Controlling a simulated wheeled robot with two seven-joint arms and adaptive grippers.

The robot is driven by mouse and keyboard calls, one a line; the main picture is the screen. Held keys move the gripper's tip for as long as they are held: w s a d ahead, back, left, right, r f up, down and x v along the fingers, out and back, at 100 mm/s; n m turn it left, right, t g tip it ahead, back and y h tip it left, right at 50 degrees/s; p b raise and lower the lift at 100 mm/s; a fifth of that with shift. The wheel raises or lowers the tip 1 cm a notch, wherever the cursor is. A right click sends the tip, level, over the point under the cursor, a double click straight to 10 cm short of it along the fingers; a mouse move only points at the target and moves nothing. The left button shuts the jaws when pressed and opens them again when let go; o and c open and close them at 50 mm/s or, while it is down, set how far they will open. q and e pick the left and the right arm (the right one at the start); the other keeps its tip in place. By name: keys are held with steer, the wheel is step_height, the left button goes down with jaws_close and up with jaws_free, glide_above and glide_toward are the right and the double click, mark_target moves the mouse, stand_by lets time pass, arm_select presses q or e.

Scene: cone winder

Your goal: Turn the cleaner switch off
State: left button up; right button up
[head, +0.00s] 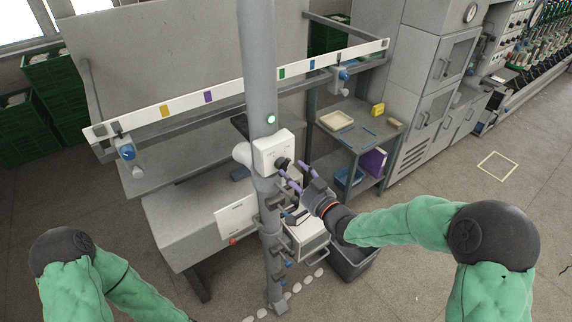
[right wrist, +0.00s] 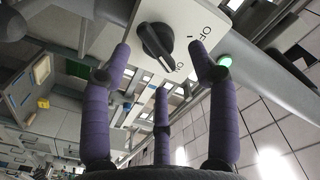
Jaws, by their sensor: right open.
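The cleaner switch is a black rotary knob (right wrist: 156,40) on a white box (head: 274,152) fixed to a grey pole. The box face carries the words OFF and ON. The knob's lower end points toward ON in the right wrist view. My right gripper (head: 296,176) has purple fingers, spread open and empty just in front of the knob. It also shows in the right wrist view (right wrist: 162,75), its fingers apart from the knob or barely near it; contact cannot be told. My left gripper is out of view.
A green lamp (head: 271,119) glows on the pole (head: 259,60) above the box. Below are a white panel (head: 237,218) and a bin (head: 352,262). A shelf table (head: 360,128) stands behind. Open floor (head: 440,180) lies to the right.

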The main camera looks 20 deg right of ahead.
mark_target(287, 168)
steer(key=shift+p+x, duration=0.45)
steer(key=shift+x, duration=1.65)
